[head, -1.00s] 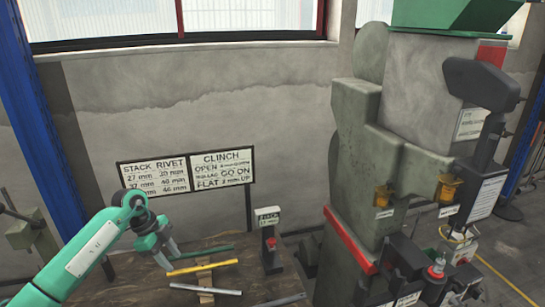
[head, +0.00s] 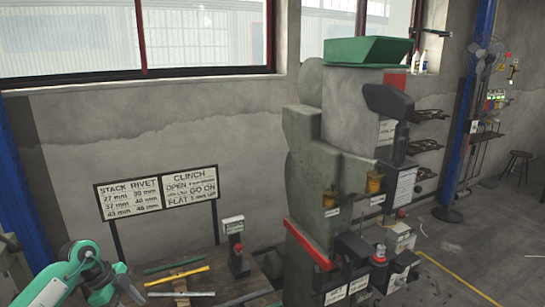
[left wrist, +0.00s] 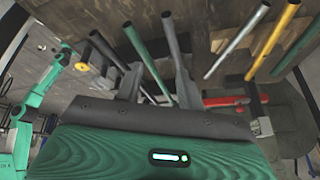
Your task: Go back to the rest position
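My left gripper (head: 130,291) is at the bottom left of the head view, in front of the bench edge. In the left wrist view its two dark fingers (left wrist: 157,85) stand apart. A green rod (left wrist: 142,50) and a grey rod (left wrist: 170,42) show beyond and between them; I see nothing clamped. My right gripper does not show in the head view. Part of a green arm (left wrist: 40,85) shows at the left of the left wrist view, but I cannot make out a hand on it.
A wooden bench (head: 215,283) carries a green rod (head: 174,265), a yellow rod (head: 176,276) and grey rods. A small post with a sign (head: 235,245) stands behind them. A large grey-green press (head: 310,185) stands to the right. Open floor (head: 490,240) lies farther right.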

